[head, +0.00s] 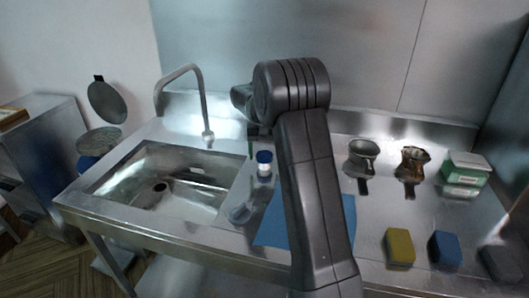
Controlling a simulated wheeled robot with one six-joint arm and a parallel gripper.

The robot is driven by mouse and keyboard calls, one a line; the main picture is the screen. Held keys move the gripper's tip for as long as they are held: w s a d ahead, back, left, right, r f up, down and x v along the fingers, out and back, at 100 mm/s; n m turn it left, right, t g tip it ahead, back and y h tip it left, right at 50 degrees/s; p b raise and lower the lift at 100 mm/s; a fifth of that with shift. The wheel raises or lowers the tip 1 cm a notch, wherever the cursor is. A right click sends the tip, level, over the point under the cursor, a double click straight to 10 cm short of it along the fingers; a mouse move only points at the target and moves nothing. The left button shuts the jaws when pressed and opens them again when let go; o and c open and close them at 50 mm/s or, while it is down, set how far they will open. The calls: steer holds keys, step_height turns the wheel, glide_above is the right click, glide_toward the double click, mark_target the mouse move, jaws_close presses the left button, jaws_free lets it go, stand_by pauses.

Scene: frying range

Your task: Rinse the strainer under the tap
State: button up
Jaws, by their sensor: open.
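The tap (181,75) is a grey gooseneck at the back of the steel sink (135,203), its spout over the sink's right rear edge. No water shows. Two small round metal vessels with dark handles stand on the counter right of my arm: a grey one (363,150) and a brown-stained one (411,159). Either may be the strainer; I cannot tell which. My gripper (258,131) is mostly hidden behind my arm, right of the spout and above the counter. It is open, apart from both vessels. Its fingertips are not clear.
A blue-capped jar (264,164) and a blue cloth (272,230) lie near my arm. A green-and-white box (467,172) stands at right. Yellow (399,246), blue (445,247) and grey (498,262) sponges line the front. An open-lidded bin (100,139) is at left.

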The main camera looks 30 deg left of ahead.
steer(key=shift+f, duration=0.1)
steer(key=c, duration=1)
steer(key=n+p, duration=0.2)
steer(key=n, duration=0.2)
steer(key=shift+w+n+p, duration=0.1)
steer(key=shift+n+p, duration=0.45)
steer(key=shift+n, duration=1.55)
steer(key=o, duration=1)
